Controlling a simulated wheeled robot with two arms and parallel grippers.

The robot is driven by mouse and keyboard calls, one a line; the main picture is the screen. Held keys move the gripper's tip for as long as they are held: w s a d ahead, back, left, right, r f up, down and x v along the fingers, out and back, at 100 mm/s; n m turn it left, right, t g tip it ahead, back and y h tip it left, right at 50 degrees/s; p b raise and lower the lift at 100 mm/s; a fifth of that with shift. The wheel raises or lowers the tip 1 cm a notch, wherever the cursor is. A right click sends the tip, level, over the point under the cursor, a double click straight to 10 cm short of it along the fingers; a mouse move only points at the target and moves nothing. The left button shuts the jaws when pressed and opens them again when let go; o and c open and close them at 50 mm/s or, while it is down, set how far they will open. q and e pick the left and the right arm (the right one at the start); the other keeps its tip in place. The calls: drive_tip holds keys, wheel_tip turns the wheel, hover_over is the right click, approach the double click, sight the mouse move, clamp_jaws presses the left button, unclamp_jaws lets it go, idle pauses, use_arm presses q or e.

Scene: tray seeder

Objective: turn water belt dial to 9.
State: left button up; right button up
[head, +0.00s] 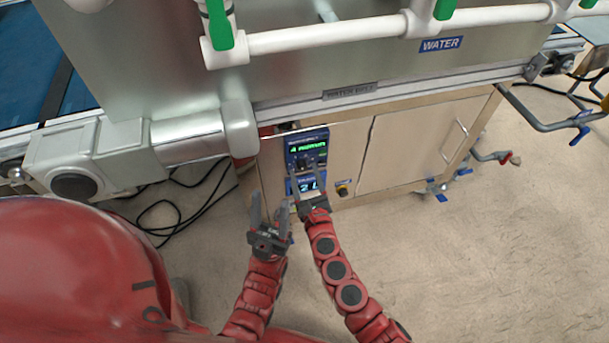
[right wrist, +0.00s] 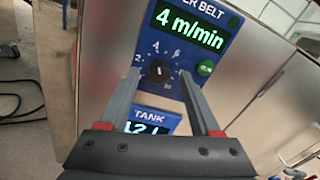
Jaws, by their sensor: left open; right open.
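The water belt panel (head: 296,141) is a blue box on the machine's front. In the right wrist view its green display (right wrist: 187,27) reads 4 m/min. Below the display is the black round dial (right wrist: 160,72) with white scale numbers around it, including 2, 4 and 6. My right gripper (head: 305,177) is open at the panel. In the right wrist view its fingertips (right wrist: 160,76) appear on the left and right of the dial; I cannot tell whether they touch it. My left gripper (head: 270,206) is open and empty, lower and to the left of the panel.
A green button (right wrist: 205,68) sits right of the dial. A blue tank panel (right wrist: 156,117) with a lit display is below, partly hidden by my right gripper. A yellow-and-black knob (head: 342,188) is to the right. Black cables (head: 160,212) lie on the floor at left.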

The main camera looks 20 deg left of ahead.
drive_tip(key=shift+a, duration=0.1)
clamp_jaws()
idle(0.3)
